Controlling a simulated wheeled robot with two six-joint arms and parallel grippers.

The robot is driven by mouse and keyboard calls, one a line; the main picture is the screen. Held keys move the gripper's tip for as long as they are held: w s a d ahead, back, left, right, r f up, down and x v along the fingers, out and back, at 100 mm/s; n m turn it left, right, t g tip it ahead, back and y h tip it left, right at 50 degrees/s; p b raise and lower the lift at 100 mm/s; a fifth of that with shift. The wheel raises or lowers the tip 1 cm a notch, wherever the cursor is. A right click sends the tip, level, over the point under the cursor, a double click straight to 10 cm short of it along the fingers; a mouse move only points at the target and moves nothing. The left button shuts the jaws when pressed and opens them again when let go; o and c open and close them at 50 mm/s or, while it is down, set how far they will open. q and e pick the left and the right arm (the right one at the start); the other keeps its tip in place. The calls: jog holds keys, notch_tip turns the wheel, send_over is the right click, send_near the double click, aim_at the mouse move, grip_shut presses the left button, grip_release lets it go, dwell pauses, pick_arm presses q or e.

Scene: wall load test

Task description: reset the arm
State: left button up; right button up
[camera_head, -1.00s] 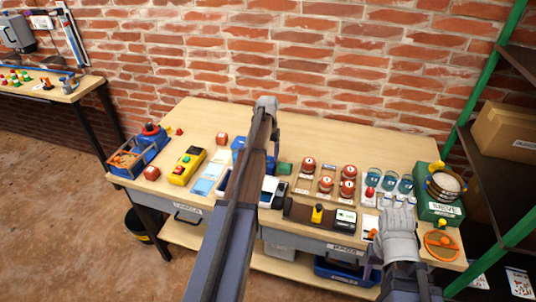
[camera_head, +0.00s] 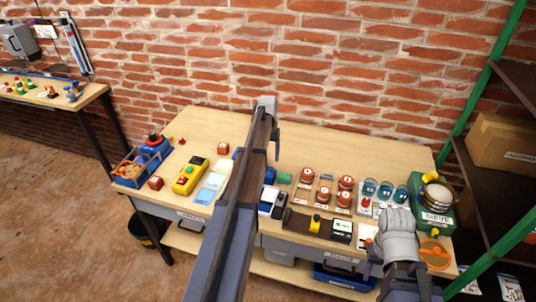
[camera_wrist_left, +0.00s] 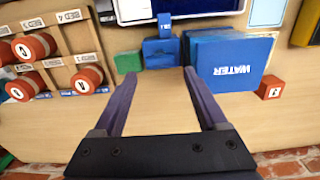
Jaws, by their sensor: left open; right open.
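My left arm rises through the middle of the head view, and its gripper (camera_head: 276,150) hangs over the bench, partly hidden by the arm. In the left wrist view, the left gripper (camera_wrist_left: 161,74) has its two dark fingers spread apart, with bare wood between them and nothing held. A green block (camera_wrist_left: 129,61), a small blue block (camera_wrist_left: 161,52) and a blue box marked WATER (camera_wrist_left: 232,62) lie just beyond the fingertips. My right gripper (camera_head: 374,250) is low at the bench's front right, mostly hidden by its grey arm joint; no held object shows.
The wooden bench (camera_head: 330,140) carries red-capped weights (camera_head: 307,174), a yellow control box (camera_head: 190,175), a blue tray (camera_head: 128,171) and a green sieve unit (camera_head: 432,205). A shelf with a cardboard box (camera_head: 505,142) stands right. The bench's back strip is clear.

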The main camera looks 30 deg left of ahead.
pick_arm(q)
jog(key=shift+r+p, duration=0.45)
jog(key=shift+r, duration=0.45)
jog(key=s+d+m, duration=0.2)
jog(key=s+d, duration=0.3)
jog(key=d, duration=0.6)
jog(key=s+d+m, duration=0.1)
jog(key=s+d, duration=0.4)
jog(key=d, duration=0.7)
jog(key=s+d+m+y, duration=0.1)
jog(key=s+d+m, duration=0.2)
jog(key=s+d, duration=1.1)
jog(key=s, duration=0.3)
jog(key=shift+s+d, duration=0.25)
jog(key=shift+d, duration=0.15)
